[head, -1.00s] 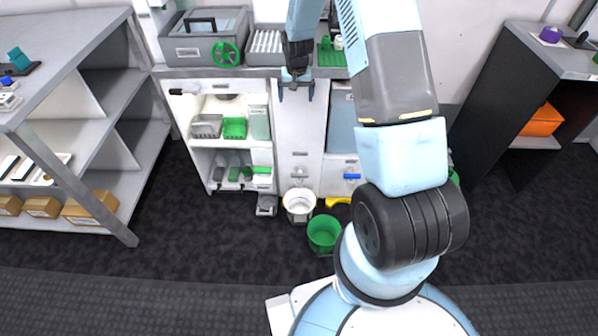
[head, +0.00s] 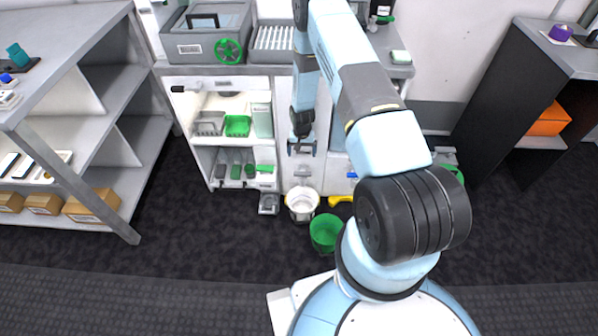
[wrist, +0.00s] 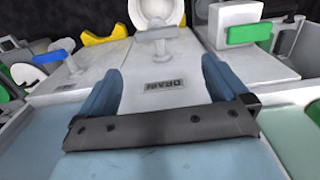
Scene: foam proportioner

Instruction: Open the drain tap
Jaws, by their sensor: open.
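The drain tap, a pale grey tap with a crosswise lever, shows in the wrist view (wrist: 156,35) on a white panel marked "DRAIN" (wrist: 166,84). In the head view the tap (head: 302,171) is just below my gripper (head: 301,148), low on the cabinet front and above a white bucket (head: 302,202). In the wrist view my gripper (wrist: 161,68) is open and empty. Its two blue fingers straddle the label in the picture, and the tap lies beyond their tips, not between them. The lever looks turned across the tap body.
A blue-handled tap (wrist: 57,57) is left of the drain tap in the wrist view, and a green handle (wrist: 242,33) is to its right. A green bucket (head: 325,232) stands on the floor near the white one. The dark floor in front is mostly clear.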

